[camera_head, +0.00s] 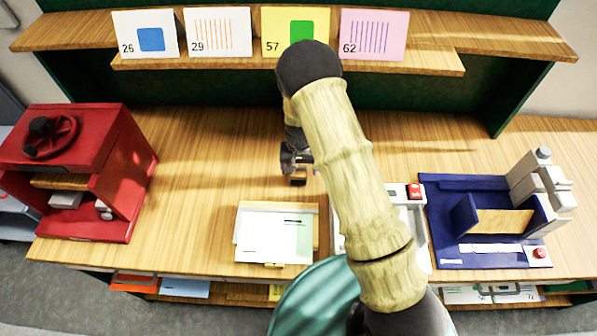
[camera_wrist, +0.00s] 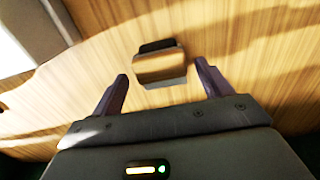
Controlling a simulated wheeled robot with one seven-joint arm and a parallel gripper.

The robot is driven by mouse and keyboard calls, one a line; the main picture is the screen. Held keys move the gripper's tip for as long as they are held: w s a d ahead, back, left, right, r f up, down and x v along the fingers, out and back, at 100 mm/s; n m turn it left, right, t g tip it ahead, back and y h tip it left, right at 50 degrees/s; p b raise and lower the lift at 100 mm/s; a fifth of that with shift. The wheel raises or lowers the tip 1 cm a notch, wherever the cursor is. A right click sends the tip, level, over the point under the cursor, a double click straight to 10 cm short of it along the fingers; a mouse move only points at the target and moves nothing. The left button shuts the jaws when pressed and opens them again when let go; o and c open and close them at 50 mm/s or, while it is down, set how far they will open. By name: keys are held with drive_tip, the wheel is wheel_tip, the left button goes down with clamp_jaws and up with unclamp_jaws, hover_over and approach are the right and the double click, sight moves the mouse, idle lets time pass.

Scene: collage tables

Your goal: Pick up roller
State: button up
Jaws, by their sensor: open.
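A small wood-toned block with dark and grey edges, likely the roller (camera_wrist: 160,66), lies on the wooden table in the wrist view. My gripper (camera_wrist: 161,70) is open, with one dark finger on each side of the block in that picture and a gap to both. Whether the fingers are level with it I cannot tell. In the head view my gripper (camera_head: 294,160) hangs over the middle of the table. A small dark and brown piece, probably the same roller (camera_head: 298,181), shows just below it, partly hidden.
A red press (camera_head: 75,170) stands at the left. A wooden board with white sheets (camera_head: 275,238) lies at the front middle. A blue device (camera_head: 480,220) is at the right, with a white tray (camera_head: 420,230) beside it. Numbered cards (camera_head: 218,32) stand on the back shelf (camera_head: 480,45).

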sight(298, 169)
drive_tip(key=shift+a+f+p, duration=0.1)
drive_tip(key=shift+f+p, duration=0.5)
drive_tip(key=shift+f, duration=1)
drive_tip(key=c, duration=1)
drive_tip(key=shift+r, duration=0.1)
wheel_tip(298, 169, up, 10)
drive_tip(key=b, duration=0.3)
drive_tip(key=shift+b, duration=0.35)
